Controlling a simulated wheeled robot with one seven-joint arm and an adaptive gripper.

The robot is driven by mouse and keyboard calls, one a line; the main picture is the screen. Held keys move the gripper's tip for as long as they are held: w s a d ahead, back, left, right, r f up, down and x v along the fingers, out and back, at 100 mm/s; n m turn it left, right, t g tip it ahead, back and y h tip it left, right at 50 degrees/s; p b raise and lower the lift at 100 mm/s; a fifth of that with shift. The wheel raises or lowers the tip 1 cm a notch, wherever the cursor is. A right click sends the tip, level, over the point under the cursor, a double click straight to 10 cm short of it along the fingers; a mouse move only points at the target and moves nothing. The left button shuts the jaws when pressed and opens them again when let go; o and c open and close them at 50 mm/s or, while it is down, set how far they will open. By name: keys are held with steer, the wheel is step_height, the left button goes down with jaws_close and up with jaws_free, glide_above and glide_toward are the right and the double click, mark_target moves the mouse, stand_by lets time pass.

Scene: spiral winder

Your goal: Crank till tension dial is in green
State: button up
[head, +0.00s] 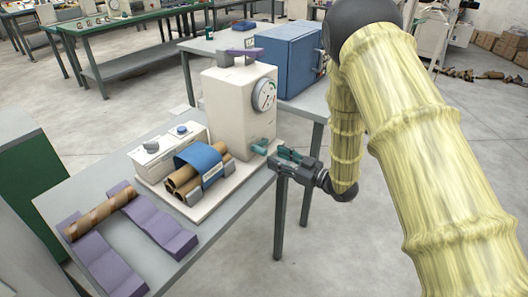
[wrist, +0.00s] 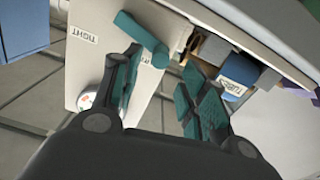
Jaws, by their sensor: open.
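The cream winder machine (head: 238,110) stands on the grey bench with its round tension dial (head: 264,95) on its right side face. The dial has coloured marks, but its needle is too small to read. A teal crank handle (head: 259,147) sticks out low on the same face. My gripper (head: 284,158) is open just right of the handle. In the wrist view, the handle (wrist: 142,38) lies ahead of and between the spread fingers of my gripper (wrist: 160,85), nearer the left finger. Contact cannot be told. The dial (wrist: 87,98) is partly hidden behind that finger.
A "TIGHT" label (wrist: 84,34) is on the machine face. Brown tubes (head: 185,182) under a blue strap (head: 199,157) sit beside the winder. A spiral tube (head: 100,216) rests on purple cradles (head: 150,222). A blue cabinet (head: 290,58) stands behind. Open floor lies right of the bench.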

mark_target(266, 153)
steer(key=shift+p+x, duration=0.45)
steer(key=shift+x, duration=2.7)
jaws_close()
